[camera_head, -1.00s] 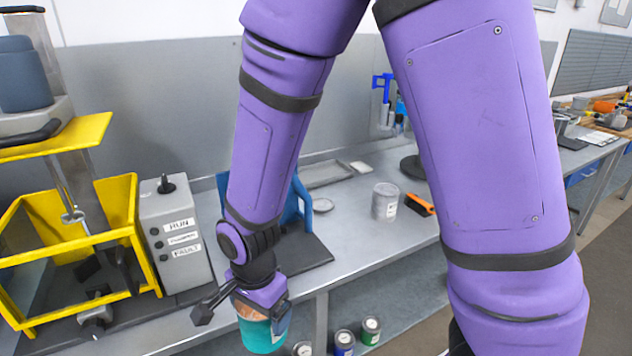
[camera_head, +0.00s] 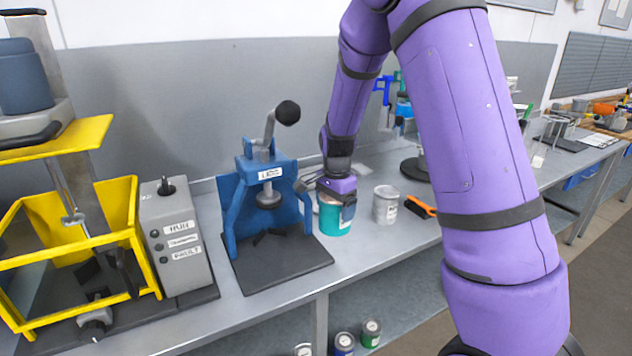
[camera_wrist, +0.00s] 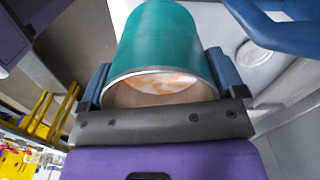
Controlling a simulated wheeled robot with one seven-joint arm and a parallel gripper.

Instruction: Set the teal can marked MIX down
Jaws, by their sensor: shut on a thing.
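The teal can (camera_head: 334,221) is upright at the bench, between the blue press and a grey can. My gripper (camera_head: 337,190) comes down from above and is shut on it near its rim. In the wrist view the teal can (camera_wrist: 166,50) sits between both fingers, and its open top shows an orange and white inside. I cannot read its marking. The can's base looks at or just above the bench top (camera_head: 300,282); I cannot tell whether it touches.
The blue press (camera_head: 268,200) stands close on the left on a dark mat. The grey can (camera_head: 385,205) stands just right of the teal can, with an orange-handled brush (camera_head: 420,206) beyond it. A yellow-framed machine (camera_head: 75,235) and grey control box (camera_head: 176,240) are further left.

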